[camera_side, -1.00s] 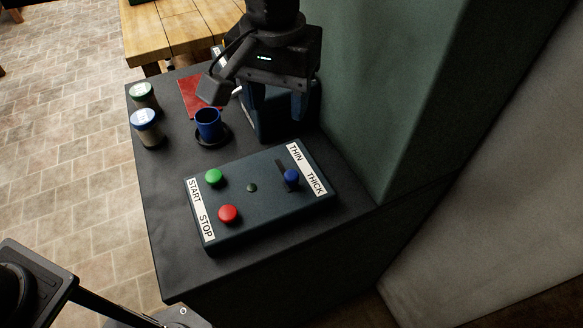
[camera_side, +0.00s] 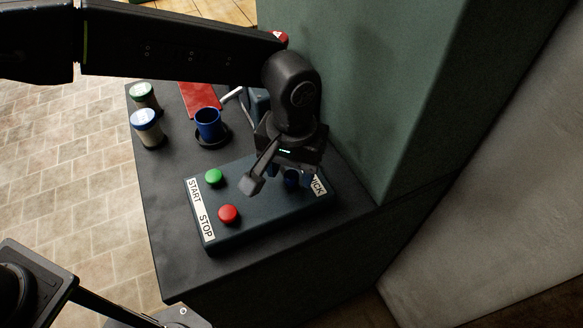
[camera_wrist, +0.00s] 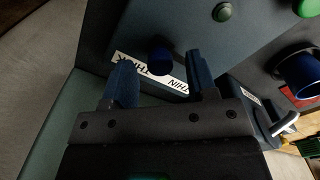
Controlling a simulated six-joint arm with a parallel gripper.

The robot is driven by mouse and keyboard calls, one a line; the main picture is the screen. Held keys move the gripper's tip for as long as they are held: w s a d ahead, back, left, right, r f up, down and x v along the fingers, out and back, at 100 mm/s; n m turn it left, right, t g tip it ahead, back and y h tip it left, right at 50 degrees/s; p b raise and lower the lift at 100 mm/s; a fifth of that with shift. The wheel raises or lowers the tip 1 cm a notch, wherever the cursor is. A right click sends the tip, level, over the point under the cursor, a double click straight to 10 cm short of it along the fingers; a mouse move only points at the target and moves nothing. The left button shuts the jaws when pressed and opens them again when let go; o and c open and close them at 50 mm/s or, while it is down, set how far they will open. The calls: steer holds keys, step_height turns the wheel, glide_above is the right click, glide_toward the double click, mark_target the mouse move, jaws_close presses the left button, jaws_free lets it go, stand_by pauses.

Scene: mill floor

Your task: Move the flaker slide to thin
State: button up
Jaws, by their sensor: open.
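The flaker slide's blue knob (camera_side: 291,182) shows partly beneath my gripper (camera_side: 289,177) on the dark control box (camera_side: 255,217). In the earlier side view it sits at the THICK end of its slot; my gripper now hides the slot and the THIN label there. In the wrist view the knob (camera_wrist: 160,62) lies between the two blue fingertips of my open gripper (camera_wrist: 161,65), with a gap on each side. The THICK/THIN label (camera_wrist: 176,84) runs behind the fingers, THIN to the right. I cannot tell how far the fingertips reach down beside the knob.
The green START button (camera_side: 213,177) and red STOP button (camera_side: 228,214) are left of the slide. A blue cup (camera_side: 208,124), two lidded jars (camera_side: 146,124) and a red book-like item (camera_side: 199,100) stand behind. A green wall (camera_side: 350,100) rises close on the right.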

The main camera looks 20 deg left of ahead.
steer(key=shift+f, duration=0.4)
steer(key=shift+c, duration=0.2)
jaws_close()
